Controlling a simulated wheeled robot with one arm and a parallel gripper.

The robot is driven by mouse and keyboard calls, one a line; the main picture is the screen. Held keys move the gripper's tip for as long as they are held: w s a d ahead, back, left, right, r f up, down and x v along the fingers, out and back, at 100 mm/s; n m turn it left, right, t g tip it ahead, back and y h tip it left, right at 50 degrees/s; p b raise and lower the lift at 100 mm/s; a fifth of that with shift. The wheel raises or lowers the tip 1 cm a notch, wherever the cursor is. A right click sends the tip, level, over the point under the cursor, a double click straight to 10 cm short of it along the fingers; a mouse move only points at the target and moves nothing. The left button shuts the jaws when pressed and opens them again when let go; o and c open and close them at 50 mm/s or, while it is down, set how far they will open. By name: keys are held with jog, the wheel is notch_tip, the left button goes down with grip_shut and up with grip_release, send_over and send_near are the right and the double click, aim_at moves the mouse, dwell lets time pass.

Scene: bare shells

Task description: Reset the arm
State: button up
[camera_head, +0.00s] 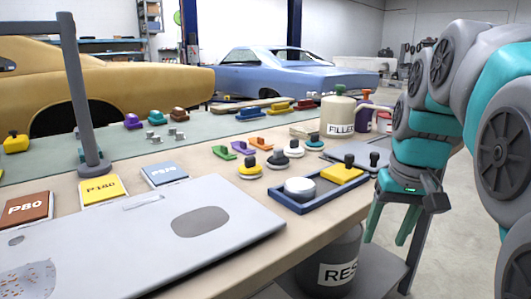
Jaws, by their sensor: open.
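My arm enters from the right of the head view, grey and teal, and bends downward. My gripper (396,222) points down at its end, beyond the right edge of the workbench (325,222). Its two teal fingers are spread apart with nothing visible between them. It hangs beside the bench edge, near the blue-rimmed tray, and appears apart from both.
A blue tray (292,207) holds a white puck (299,188) and a yellow sanding block (342,174). A grey panel (165,237) lies in front. A FILLER can (341,117) stands behind. A grey bin (335,262) sits below the bench's right side. Open floor lies right.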

jog(key=s+a+f+g, duration=0.1)
jog(key=s+a+f, duration=0.2)
jog(key=s+f, duration=0.7)
jog(key=s+a+f+n+g, duration=0.1)
jog(key=s+a+f+g, duration=0.1)
jog(key=s+f, duration=0.8)
jog(key=shift+s+a+f+g, duration=0.3)
jog(key=shift+s+a, duration=0.5)
jog(key=shift+s, duration=0.3)
